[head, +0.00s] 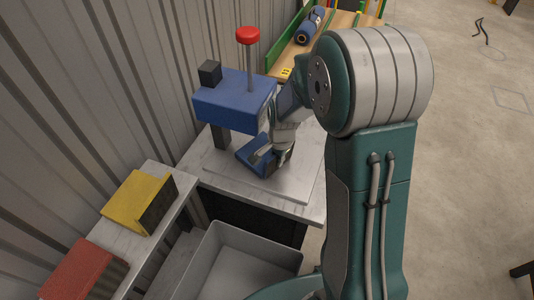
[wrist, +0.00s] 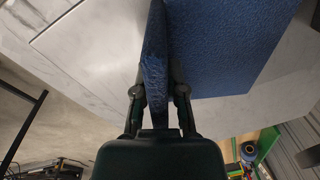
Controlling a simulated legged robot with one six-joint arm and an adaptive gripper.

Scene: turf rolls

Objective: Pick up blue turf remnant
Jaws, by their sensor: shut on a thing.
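My gripper (head: 282,157) is low over the grey worktop of a blue press. In the wrist view the gripper (wrist: 158,92) has its two fingers on either side of a blue turf piece, the blue turf remnant (wrist: 155,50), seen nearly edge-on. The gripper is shut on it. In the head view the blue turf remnant (head: 252,155) shows tilted beside my gripper, partly hidden by it. A broad blue textured surface (wrist: 225,45) lies behind it in the wrist view; I cannot tell whether it is a separate piece.
The blue press (head: 232,105) with a red knob (head: 248,36) stands close behind my gripper. A grey bin (head: 240,262) is in front, below the worktop (head: 225,178). Yellow (head: 134,200) and red (head: 80,270) turf pieces rest on a shelf at left. A blue roll (head: 310,25) lies farther back.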

